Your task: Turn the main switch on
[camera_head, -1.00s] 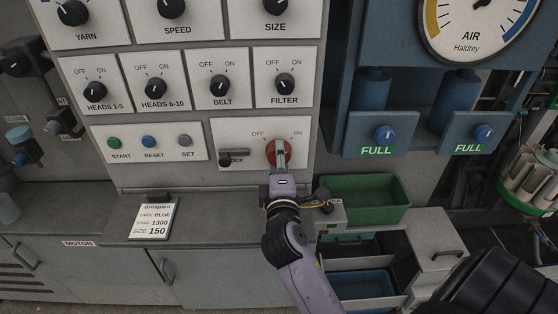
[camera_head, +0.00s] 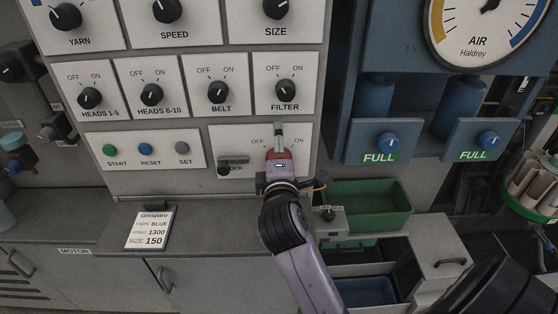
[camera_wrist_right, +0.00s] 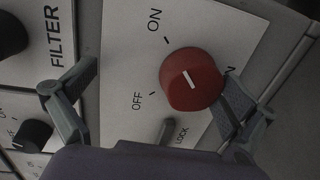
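The main switch is a red round knob (camera_wrist_right: 192,80) with a white line, on a white plate with OFF and ON marks. In the right wrist view its line lies along the direction of the ON mark. My right gripper (camera_wrist_right: 160,80) is open around the knob, with the right finger close beside it and the left finger well apart. Contact with the right finger cannot be told. In the head view my right gripper (camera_head: 279,128) covers most of the red knob (camera_head: 288,154). A grey LOCK lever (camera_head: 233,160) sits left of the knob. My left gripper is not in view.
The FILTER knob (camera_head: 285,91) is just above the switch plate, with the BELT knob (camera_head: 218,92) to its left. A green bin (camera_head: 372,205) and open drawers are below right. A card (camera_head: 150,228) stands on the ledge at left.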

